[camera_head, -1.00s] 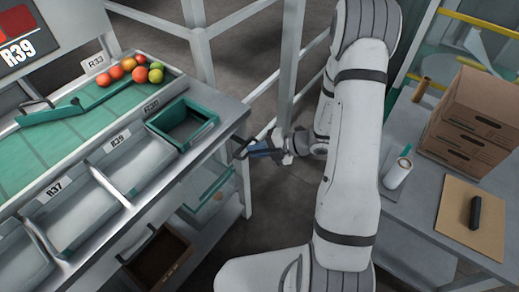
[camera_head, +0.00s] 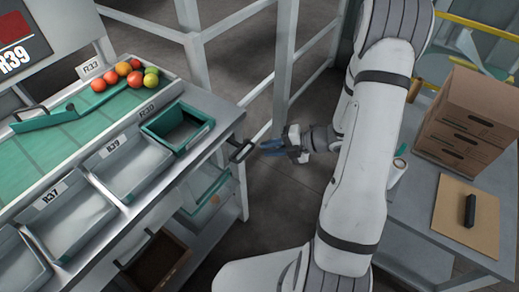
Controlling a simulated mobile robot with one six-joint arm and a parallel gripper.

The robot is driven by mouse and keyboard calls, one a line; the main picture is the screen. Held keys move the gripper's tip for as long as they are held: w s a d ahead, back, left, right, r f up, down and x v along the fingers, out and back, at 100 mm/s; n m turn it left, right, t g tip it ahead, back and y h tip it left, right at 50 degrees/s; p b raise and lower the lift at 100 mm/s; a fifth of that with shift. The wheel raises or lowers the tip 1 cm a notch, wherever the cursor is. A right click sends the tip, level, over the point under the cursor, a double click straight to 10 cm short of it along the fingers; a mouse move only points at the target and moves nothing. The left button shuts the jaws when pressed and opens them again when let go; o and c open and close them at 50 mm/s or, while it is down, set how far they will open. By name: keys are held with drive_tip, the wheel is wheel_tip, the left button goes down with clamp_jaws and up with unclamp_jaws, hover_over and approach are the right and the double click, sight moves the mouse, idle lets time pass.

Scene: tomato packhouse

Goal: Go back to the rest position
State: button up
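My white arm reaches up across the right of centre, bent at the top, and hides part of the table.
The sorting bench (camera_head: 225,115) on the left carries labelled trays, a green-rimmed bin (camera_head: 152,133) and several tomatoes (camera_head: 123,69). Metal railing posts (camera_head: 284,55) stand behind my gripper. The right table (camera_head: 412,215) holds cardboard boxes (camera_head: 462,140), a white roll and a brown board (camera_head: 450,220).

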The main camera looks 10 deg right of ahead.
drive_tip(key=shift+s+d+r, duration=0.2)
drive_tip(key=shift+d+r, duration=0.05)
drive_tip(key=shift+d, duration=0.25)
drive_tip(key=s+a+r+n+g+h, duration=0.25)
drive_tip(key=s+r+n, duration=0.25)
drive_tip(key=n, duration=0.6)
drive_tip(key=s+a+r+n+g+h, duration=0.25)
drive_tip(key=s+r+n, duration=0.3)
drive_tip(key=n, duration=0.55)
drive_tip(key=s+d+r+n+t+h, duration=0.1)
drive_tip(key=s+d+r+n+h, duration=0.1)
drive_tip(key=n, duration=0.8)
drive_tip(key=s+d+r+n+t+h, duration=0.2)
drive_tip(key=r+n+h, duration=0.3)
drive_tip(key=n, duration=0.5)
drive_tip(key=shift+s+r+n, duration=0.3)
drive_tip(key=shift+s+r, duration=0.55)
drive_tip(key=shift+r, duration=0.05)
